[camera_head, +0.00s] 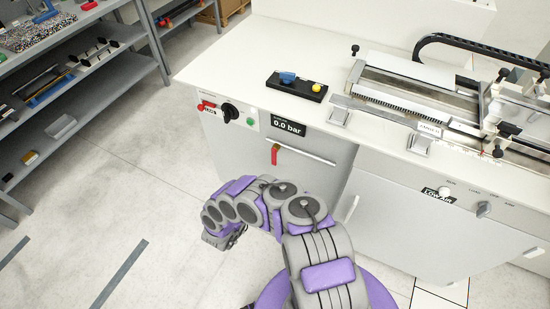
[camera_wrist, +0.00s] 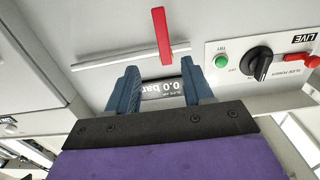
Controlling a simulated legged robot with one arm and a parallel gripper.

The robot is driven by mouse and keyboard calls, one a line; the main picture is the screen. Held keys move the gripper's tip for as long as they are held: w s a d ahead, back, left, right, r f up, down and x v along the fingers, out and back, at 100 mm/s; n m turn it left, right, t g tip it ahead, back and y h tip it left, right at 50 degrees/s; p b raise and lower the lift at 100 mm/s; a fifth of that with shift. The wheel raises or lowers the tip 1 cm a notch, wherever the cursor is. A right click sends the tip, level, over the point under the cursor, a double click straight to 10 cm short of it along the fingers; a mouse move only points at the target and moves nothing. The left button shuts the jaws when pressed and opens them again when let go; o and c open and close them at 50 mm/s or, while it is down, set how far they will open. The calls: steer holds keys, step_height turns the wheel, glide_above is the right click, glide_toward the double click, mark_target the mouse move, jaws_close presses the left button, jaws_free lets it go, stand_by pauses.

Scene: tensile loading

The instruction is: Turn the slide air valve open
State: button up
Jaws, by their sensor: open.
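The slide air valve has a red lever (camera_head: 275,154) on the front of the white cabinet, beside a thin pale horizontal pipe (camera_head: 306,155). The lever hangs down, across the pipe's line. The wrist view is upside down and shows the red lever (camera_wrist: 161,35) upright, crossing the pipe (camera_wrist: 95,62). A gauge display (camera_head: 288,126) above the valve reads 0.0 bar. My gripper (camera_wrist: 161,68) is open and empty, its blue fingers spread, with the lever beyond them and apart from them. The gauge display (camera_wrist: 162,89) shows between the fingers. My gripper's fingers are hidden in the head view.
A black rotary knob (camera_head: 230,112), a red switch (camera_head: 207,106) and a green button (camera_head: 250,122) sit left of the gauge. A slide machine (camera_head: 430,95) stands on the worktop. Shelves (camera_head: 75,90) stand at left. The floor (camera_head: 130,190) between is clear.

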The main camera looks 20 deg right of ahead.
mark_target(273, 159)
steer(key=b+x, duration=0.3)
steer(key=x, duration=1.1)
steer(key=shift+a+f, duration=0.1)
steer(key=shift+w+d+r, duration=0.2)
steer(key=shift+w+d, duration=0.25)
steer(key=shift+w, duration=0.2)
steer(key=shift+d, duration=0.1)
jaws_close()
